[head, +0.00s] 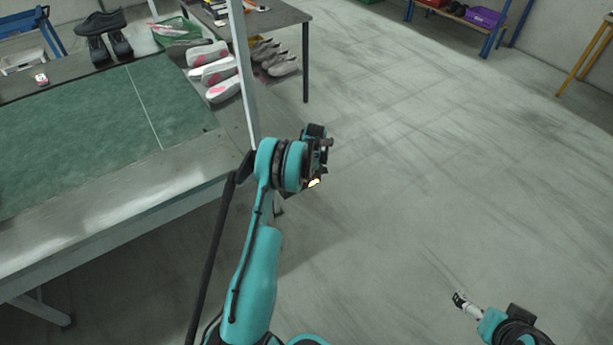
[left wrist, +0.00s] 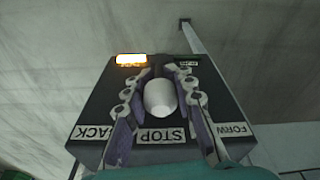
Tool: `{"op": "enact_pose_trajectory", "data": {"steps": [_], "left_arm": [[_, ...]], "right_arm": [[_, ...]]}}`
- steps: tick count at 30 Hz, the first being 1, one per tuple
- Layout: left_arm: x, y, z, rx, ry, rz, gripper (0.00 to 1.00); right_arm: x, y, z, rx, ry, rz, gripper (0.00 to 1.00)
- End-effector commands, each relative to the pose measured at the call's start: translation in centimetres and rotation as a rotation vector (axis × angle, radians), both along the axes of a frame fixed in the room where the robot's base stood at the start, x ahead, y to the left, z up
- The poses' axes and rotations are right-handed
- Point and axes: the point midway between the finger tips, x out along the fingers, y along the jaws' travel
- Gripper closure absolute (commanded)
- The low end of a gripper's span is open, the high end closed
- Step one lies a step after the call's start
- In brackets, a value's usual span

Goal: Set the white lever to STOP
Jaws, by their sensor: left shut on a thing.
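In the left wrist view a dark control box (left wrist: 90,110) has a white lever knob (left wrist: 160,98) at its middle. My left gripper (left wrist: 162,108) is shut on the knob, one finger on each side. The STOP label (left wrist: 160,135) lies just below the knob, in line with it. In the head view my left gripper (head: 321,150) is by the box, which is mostly hidden. My right gripper (head: 464,302) is low at right, its fingers too small to judge.
An orange lamp (left wrist: 131,60) glows on the box. A grey upright post (head: 242,75) stands beside my left arm. A green-topped conveyor table (head: 70,135) is at left, with pale shoes (head: 222,90) near its far end. The floor at right is clear.

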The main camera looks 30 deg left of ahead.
Motion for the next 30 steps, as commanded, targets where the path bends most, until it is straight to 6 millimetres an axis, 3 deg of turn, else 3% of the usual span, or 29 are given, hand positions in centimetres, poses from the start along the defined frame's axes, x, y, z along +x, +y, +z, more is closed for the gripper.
{"op": "enact_pose_trajectory", "data": {"steps": [11, 12, 15, 25, 30], "left_arm": [[0.1, -0.1, -0.1, 0.001, 0.004, 0.000, 1.00], [0.1, -0.1, -0.1, 0.001, 0.004, 0.000, 0.75], [0.1, -0.1, -0.1, 0.001, 0.004, -0.001, 0.53], [0.0, -0.1, 0.2, 0.001, 0.004, 0.000, 0.53], [-0.1, -0.4, 2.5, 0.001, 0.004, -0.001, 0.53]], "right_arm": [[0.0, 0.0, 0.0, 0.000, 0.000, 0.000, 0.00], [0.0, 0.0, 0.0, 0.000, 0.000, 0.000, 0.00], [0.0, 0.0, 0.0, 0.000, 0.000, 0.000, 0.00], [0.0, 0.0, 0.0, 0.000, 0.000, 0.000, 0.00], [0.0, 0.0, 0.0, 0.000, 0.000, 0.000, 0.00]]}}
